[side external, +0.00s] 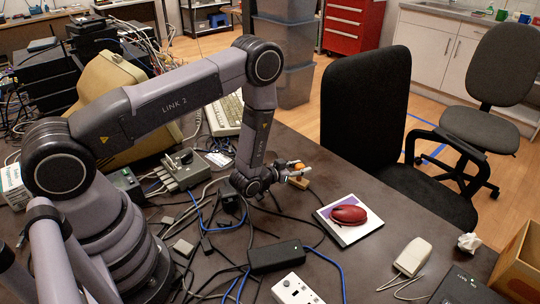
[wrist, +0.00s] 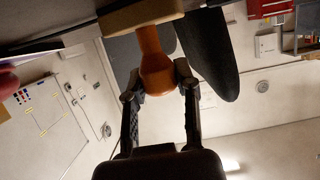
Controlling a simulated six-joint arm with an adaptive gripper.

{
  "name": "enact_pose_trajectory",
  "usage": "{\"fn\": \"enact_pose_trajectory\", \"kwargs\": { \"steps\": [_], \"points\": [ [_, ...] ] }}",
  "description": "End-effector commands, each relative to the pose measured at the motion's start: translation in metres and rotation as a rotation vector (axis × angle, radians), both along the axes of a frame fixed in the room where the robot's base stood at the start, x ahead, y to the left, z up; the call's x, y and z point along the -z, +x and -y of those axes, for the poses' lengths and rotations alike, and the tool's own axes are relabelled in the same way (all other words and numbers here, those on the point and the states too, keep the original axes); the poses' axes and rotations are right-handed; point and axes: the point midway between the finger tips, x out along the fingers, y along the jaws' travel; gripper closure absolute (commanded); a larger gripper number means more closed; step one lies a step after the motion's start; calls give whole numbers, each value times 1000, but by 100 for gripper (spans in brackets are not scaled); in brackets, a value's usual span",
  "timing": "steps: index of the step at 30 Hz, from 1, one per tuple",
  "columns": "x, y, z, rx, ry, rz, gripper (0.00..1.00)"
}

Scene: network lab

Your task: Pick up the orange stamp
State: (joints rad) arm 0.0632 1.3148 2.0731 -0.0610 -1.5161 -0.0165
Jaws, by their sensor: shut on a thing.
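The orange stamp shows in the wrist view as an orange handle (wrist: 154,62) with a tan, block-like base (wrist: 140,14) at the top of the picture. My gripper (wrist: 155,80) has its two fingers closed against either side of the orange handle. In the side external view my gripper (side external: 291,172) is near the far edge of the desk, and the orange handle (side external: 297,168) shows small between the fingers. The tan base (side external: 300,183) is just below it. I cannot tell whether the base touches the desk.
A black power brick (side external: 276,257) and many cables lie in front. A beige mouse (side external: 412,257) and a cardboard box (side external: 520,262) are at the right. A black chair (side external: 365,105) stands behind the desk edge.

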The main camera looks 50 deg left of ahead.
Motion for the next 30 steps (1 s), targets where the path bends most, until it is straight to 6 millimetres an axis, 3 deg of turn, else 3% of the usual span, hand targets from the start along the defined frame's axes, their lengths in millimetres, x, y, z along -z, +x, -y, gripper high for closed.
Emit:
{"fn": "enact_pose_trajectory", "kwargs": {
  "steps": [3,14,30],
  "points": [
    [0,0,0,0,0,0,100],
    [-6,1,0,0,0,2,100],
    [-94,0,-1,-11,0,3,100]
  ]
}}
